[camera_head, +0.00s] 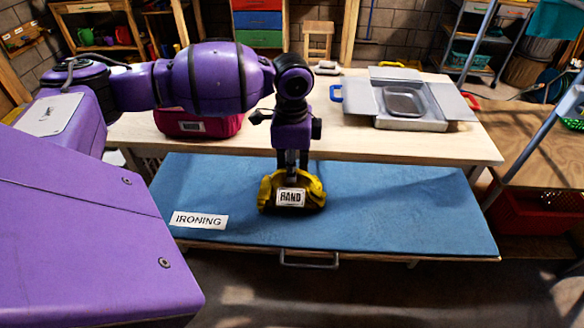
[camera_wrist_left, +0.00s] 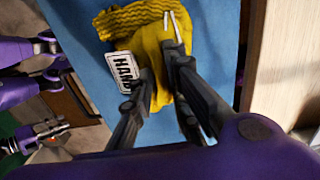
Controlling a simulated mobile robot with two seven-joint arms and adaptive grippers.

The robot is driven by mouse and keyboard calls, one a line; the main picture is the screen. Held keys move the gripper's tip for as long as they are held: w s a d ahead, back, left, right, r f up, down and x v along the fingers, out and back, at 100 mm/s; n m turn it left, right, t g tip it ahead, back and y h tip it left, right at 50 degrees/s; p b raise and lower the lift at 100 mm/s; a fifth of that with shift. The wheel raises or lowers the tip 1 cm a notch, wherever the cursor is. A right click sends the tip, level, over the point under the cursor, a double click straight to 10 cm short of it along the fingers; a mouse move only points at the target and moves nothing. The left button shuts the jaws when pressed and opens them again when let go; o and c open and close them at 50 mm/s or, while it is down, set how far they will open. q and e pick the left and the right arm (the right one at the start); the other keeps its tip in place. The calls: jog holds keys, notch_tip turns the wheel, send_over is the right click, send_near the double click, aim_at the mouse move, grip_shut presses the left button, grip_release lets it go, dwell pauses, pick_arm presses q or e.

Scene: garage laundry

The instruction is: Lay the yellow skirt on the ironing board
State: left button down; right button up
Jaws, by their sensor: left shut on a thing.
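The yellow skirt (camera_head: 266,193) is bunched up at the middle of the blue ironing board (camera_head: 400,215), with a white tag reading "HAND" on it. My left gripper (camera_head: 291,178) reaches down from above and is shut on the skirt. The left wrist view also shows the skirt (camera_wrist_left: 150,50) between and under the fingers, over the blue board (camera_wrist_left: 207,35). I cannot tell whether the skirt rests fully on the board or hangs just above it. My right gripper is not in the head view.
An "IRONING" label (camera_head: 199,220) lies on the board's left part. Behind it, a wooden table (camera_head: 330,140) holds a red bin (camera_head: 200,125) and a grey box with open flaps (camera_head: 410,105). The board's right part is clear. A metal handle (camera_head: 308,263) is at its front.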

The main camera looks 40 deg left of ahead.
pick_arm(q)
jog(key=shift+f, duration=0.1)
jog(key=c, duration=1.7)
grip_release()
jog(key=shift+r, duration=0.3)
notch_tip(320, 180, up, 12)
jog(key=shift+f+p, duration=0.2)
jog(key=shift+p, duration=0.2)
jog(key=shift+f, duration=0.1)
